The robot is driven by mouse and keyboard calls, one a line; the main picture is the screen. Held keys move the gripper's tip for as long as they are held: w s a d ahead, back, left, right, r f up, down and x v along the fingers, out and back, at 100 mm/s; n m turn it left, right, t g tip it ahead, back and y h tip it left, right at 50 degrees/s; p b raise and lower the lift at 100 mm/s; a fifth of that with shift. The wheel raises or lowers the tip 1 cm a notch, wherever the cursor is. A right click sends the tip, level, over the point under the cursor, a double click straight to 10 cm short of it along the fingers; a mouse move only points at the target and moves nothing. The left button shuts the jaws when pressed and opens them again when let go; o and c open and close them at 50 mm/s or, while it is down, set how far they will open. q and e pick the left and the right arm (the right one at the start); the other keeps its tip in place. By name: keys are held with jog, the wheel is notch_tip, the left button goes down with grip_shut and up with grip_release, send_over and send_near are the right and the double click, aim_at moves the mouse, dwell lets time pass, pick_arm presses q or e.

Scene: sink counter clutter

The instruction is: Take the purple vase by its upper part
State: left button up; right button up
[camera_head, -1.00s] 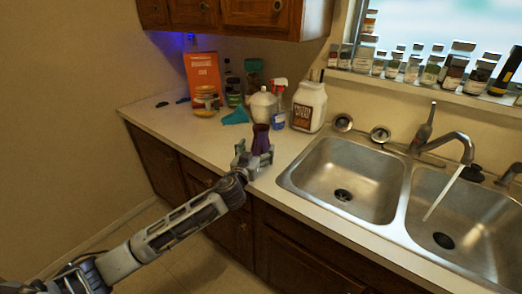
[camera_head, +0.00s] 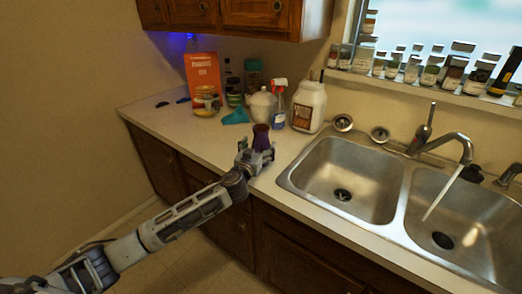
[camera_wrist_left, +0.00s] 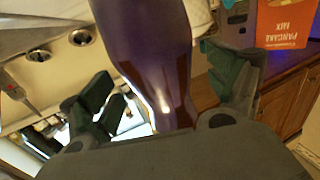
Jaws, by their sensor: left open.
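The purple vase (camera_head: 261,136) stands upright on the counter, left of the sink. My left gripper (camera_head: 256,154) is at the vase, on its near side, and hides its lower part in the head view. In the left wrist view the glossy vase (camera_wrist_left: 150,55) fills the middle, between the two spread fingers of my left gripper (camera_wrist_left: 168,95). The fingers are open. A gap shows between the vase and the right-hand finger; contact on the other side is unclear. My right gripper is not in view.
Behind the vase stand a white sugar pot (camera_head: 263,106), a spray bottle (camera_head: 279,108) and a large white jar (camera_head: 308,106). A teal cloth-like item (camera_head: 236,117) and an orange box (camera_head: 204,72) are farther left. The sink basin (camera_head: 345,180) lies to the right.

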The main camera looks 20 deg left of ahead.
pick_arm(q)
jog(key=shift+w, duration=1.15)
jog(key=shift+c, duration=0.5)
jog(key=c, duration=1.3)
jog(key=shift+r, duration=0.1)
jog(key=shift+r+p, duration=0.45)
jog(key=shift+r, duration=4.5)
jog(key=shift+w, duration=0.1)
